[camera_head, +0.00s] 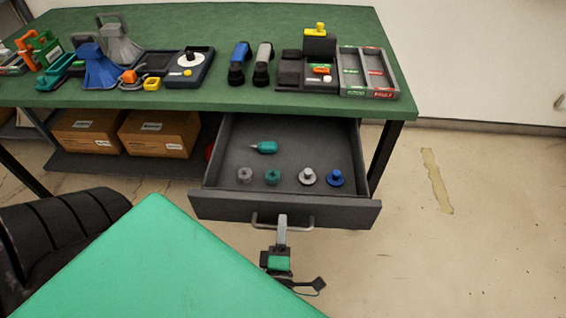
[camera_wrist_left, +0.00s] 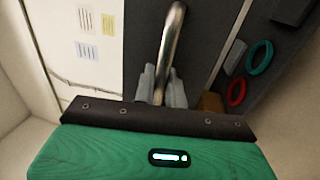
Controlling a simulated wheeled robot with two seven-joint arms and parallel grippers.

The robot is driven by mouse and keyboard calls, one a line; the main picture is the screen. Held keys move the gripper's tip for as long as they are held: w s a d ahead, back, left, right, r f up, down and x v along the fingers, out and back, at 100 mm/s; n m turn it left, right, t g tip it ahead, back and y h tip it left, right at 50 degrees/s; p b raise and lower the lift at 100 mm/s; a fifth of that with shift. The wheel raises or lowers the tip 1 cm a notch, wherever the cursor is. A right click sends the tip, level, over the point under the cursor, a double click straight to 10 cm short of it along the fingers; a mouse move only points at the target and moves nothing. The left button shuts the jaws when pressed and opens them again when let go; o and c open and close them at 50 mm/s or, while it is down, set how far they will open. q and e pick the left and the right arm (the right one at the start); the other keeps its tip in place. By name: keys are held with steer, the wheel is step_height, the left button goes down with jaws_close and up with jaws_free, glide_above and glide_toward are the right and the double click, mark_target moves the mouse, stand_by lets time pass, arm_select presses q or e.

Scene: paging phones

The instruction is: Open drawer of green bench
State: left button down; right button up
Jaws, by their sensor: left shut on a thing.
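The green bench (camera_head: 215,102) stands across the top of the head view. Its grey drawer (camera_head: 285,210) is pulled well out and shows its inside. In the drawer lie a teal screwdriver-like piece (camera_head: 267,147) and several knobs, grey, teal, light grey and blue (camera_head: 335,178). The metal drawer handle (camera_head: 262,224) is on the drawer front, and it also shows in the left wrist view (camera_wrist_left: 172,40). My left gripper (camera_head: 282,222) is at the handle, its fingers (camera_wrist_left: 163,84) on both sides of the bar, shut on it. My right gripper is not in view.
On the bench top are blue and grey handheld devices (camera_head: 239,64), a blue funnel-shaped part (camera_head: 94,68) and grey trays (camera_head: 352,72). Cardboard boxes (camera_head: 158,132) sit on the lower shelf. A black chair (camera_head: 62,235) stands at left. The floor at right is clear.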

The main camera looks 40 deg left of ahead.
arm_select(q)
steer(key=shift+s+d, duration=0.1)
steer(key=shift+s, duration=0.1)
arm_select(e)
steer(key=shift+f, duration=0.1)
arm_select(q)
steer(key=c, duration=1.8)
jaws_free()
